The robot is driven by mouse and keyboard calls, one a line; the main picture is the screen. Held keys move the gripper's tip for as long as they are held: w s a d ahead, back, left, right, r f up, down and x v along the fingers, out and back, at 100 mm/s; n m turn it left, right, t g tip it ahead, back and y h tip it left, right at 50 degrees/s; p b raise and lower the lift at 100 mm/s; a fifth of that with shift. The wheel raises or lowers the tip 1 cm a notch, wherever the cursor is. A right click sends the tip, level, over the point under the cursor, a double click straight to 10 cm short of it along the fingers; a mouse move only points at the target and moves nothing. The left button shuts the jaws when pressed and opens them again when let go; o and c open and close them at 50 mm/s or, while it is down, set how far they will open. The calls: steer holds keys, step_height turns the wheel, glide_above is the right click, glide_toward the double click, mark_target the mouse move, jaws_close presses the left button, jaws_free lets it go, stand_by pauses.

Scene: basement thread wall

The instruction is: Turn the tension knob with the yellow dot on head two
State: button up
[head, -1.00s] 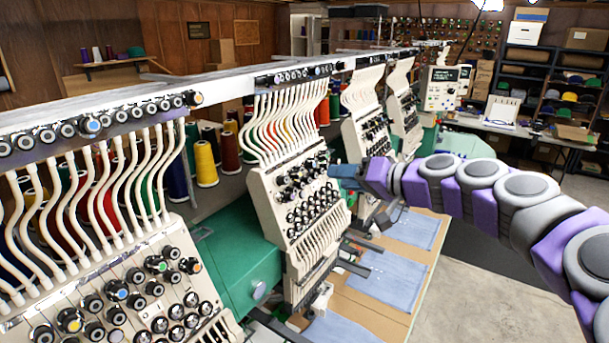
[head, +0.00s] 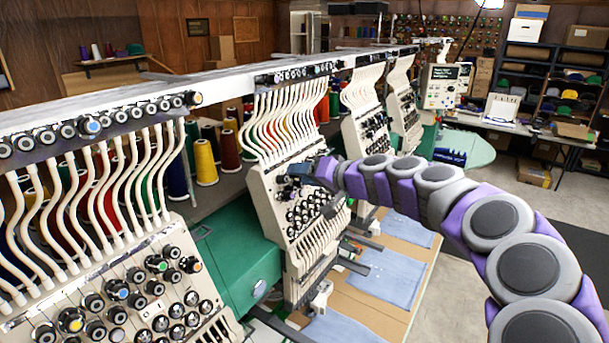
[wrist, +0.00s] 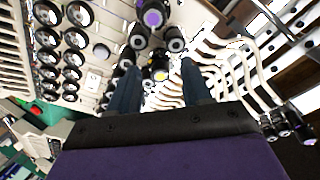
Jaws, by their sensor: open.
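The second embroidery head (head: 285,205) is a cream panel with rows of black and silver tension knobs, and my gripper (head: 290,172) is at its upper right. In the wrist view, my gripper (wrist: 159,68) is open, with two dark fingers apart. A dark knob with a yellow dot (wrist: 161,75) shows in the gap between the fingers. I cannot tell whether either finger touches it. In the head view, my gripper and arm hide part of the panel, and I cannot pick out the yellow dot there.
A knob with a purple dot (wrist: 152,18) and other dark knobs crowd close around the fingertips. Pale thread tubes (head: 275,125) rise above the panel. The first head (head: 110,290) stands at the near left. Blue cloth (head: 390,275) lies on the table below.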

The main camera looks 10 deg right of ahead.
steer(key=shift+c, duration=0.2)
steer(key=shift+d, duration=0.15)
steer(key=c, duration=0.4)
jaws_close()
steer(key=shift+f+m+p, duration=0.1)
steer(key=shift+m+p, duration=0.4)
steer(key=shift+a+r+m+g+h+p, duration=0.15)
steer(key=shift+m+h+p, duration=0.1)
steer(key=shift+m+p, duration=1.7)
steer(key=shift+m+g+h+p, duration=0.1)
steer(key=shift+m+h+p, duration=0.1)
steer(key=shift+m+p, duration=1.65)
steer(key=shift+a+r+m+g+h+p, duration=0.15)
steer(key=shift+m+h+p, duration=0.1)
steer(key=shift+m+p, duration=1.7)
steer(key=shift+f+p, duration=0.2)
steer(key=shift+p, duration=0.1)
